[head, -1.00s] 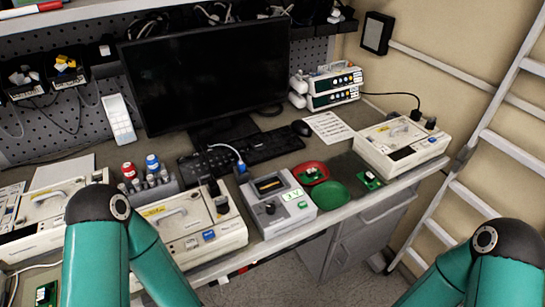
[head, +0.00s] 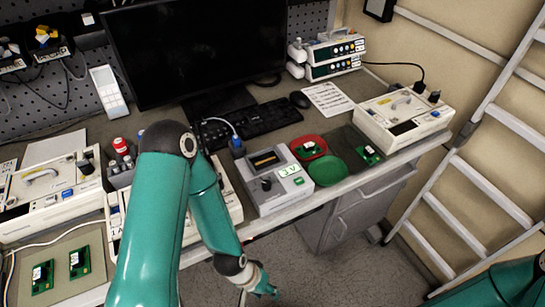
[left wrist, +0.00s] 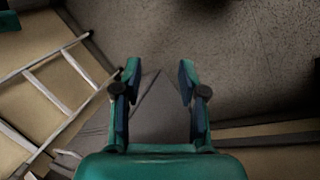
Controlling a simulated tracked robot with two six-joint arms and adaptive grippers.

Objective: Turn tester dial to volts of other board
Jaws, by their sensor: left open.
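The tester (head: 279,196) is a pale box on the bench's front edge. It has a dark round dial (head: 266,184) and a lit green display (head: 290,170) that seems to read 3 V. One green board (head: 309,148) is in the red dish and another green board (head: 369,154) lies on the dark mat. My left gripper (head: 266,288) is low in front of the bench, below the tester and apart from it. In the left wrist view its fingers (left wrist: 158,75) are apart with nothing between them. My right gripper is out of view.
A red dish (head: 322,143) and a green dish (head: 331,171) stand right of the tester. A pump (head: 408,120) is farther right. Two more boards lie on the left mat (head: 60,243). My left arm hides part of a middle pump. Open floor (head: 345,265) lies before the bench.

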